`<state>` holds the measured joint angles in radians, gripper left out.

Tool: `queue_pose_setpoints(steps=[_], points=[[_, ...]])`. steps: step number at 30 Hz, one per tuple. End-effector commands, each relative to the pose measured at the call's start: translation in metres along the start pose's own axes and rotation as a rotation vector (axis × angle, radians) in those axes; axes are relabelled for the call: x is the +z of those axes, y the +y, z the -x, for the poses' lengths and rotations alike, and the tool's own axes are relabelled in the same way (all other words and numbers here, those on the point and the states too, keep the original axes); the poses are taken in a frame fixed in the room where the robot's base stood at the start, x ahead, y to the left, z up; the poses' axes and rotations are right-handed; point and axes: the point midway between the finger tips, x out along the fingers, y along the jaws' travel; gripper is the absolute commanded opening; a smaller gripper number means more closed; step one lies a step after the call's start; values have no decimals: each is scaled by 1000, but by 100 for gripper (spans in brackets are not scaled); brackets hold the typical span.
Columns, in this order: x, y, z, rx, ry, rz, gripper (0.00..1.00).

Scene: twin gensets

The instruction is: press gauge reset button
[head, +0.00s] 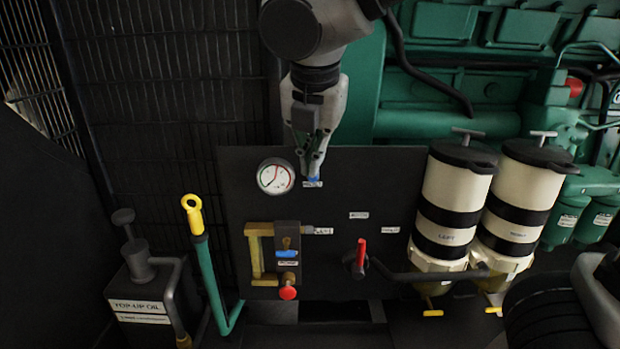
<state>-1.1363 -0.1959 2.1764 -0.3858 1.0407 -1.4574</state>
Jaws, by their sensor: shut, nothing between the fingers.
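A round gauge (276,176) with a white face and a red-marked arc is mounted on a dark upright panel (370,180). My gripper (313,170) comes down from above, just right of the gauge, with its fingers shut and empty. A small blue part (313,180) and a small label show right at the fingertips. I cannot tell whether the blue part is the reset button, nor whether the fingertips touch it. The fingers hide part of that spot.
Below the gauge are a brass pipe (254,255), a blue handle (287,254) and a red knob (288,293). A red lever (361,252) stands further right, beside two cream-and-black filter canisters (453,187) (517,195). A yellow-topped dipstick tube (194,216) and a top-up oil can (140,290) stand at left.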

Motion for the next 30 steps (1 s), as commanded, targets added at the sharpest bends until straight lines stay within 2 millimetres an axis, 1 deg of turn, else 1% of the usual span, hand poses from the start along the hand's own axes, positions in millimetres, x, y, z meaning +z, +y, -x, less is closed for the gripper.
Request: queue_pose_setpoints(steps=[3, 7, 11, 20, 23, 26, 30], points=[[5, 1, 3, 0, -18, 188, 0], [6, 0, 3, -4, -20, 305, 0], [6, 0, 3, -5, -19, 341, 0], [6, 0, 2, -5, -18, 340, 0], [6, 0, -5, -6, -18, 339, 0], [6, -1, -18, -8, -17, 339, 0], [7, -1, -47, -10, -17, 339, 0]])
